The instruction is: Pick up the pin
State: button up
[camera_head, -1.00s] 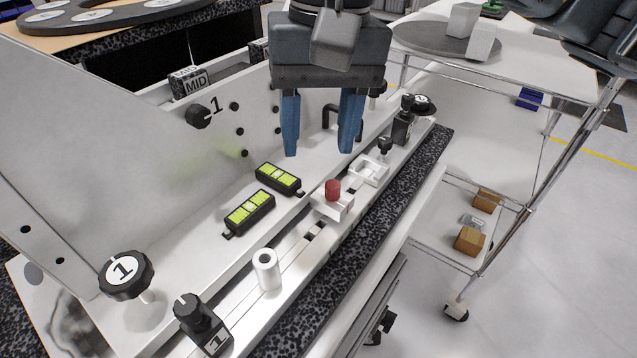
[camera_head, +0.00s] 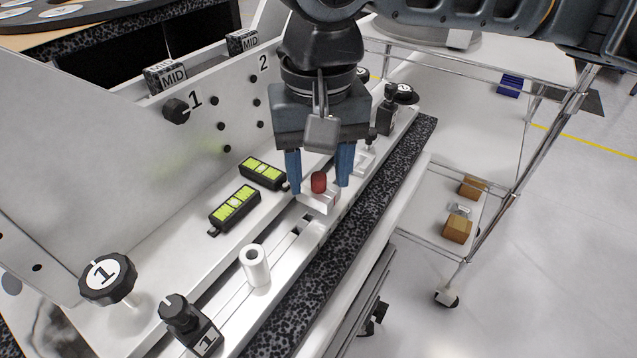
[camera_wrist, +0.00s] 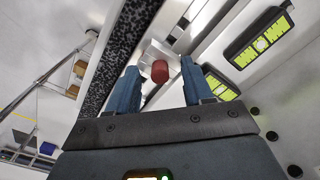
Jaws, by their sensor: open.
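The pin, a small red cylinder (camera_head: 319,182), stands upright on a white block (camera_head: 317,203) on the fixture's rail. My gripper (camera_head: 318,186) points down with its two blue fingers open, one on each side of the pin. In the wrist view the red pin (camera_wrist: 160,71) shows between the two fingertips (camera_wrist: 158,88), with gaps on both sides. The gripper holds nothing. The lower part of the pin is hidden in or behind the block.
Two green-yellow spirit levels (camera_head: 235,208) lie left of the rail. A white hollow cylinder (camera_head: 255,265) stands nearer on the rail. Black knobs (camera_head: 108,279) stick out from the fixture. A wire cart (camera_head: 470,255) stands at the right.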

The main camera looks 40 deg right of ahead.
aim_at(323, 173)
grip_shut()
dwell(0.3)
jog(key=shift+r, duration=0.15)
jog(key=shift+r, duration=0.5)
jog(key=r, duration=0.3)
jog(key=shift+d+r, duration=0.15)
jog(key=shift+d, duration=0.25)
jog(key=d+r, duration=0.6)
jog(key=d, duration=0.4)
jog(key=shift+w+d+r, duration=0.25)
jog(key=shift+w+d, duration=0.1)
jog(key=shift+w, duration=0.1)
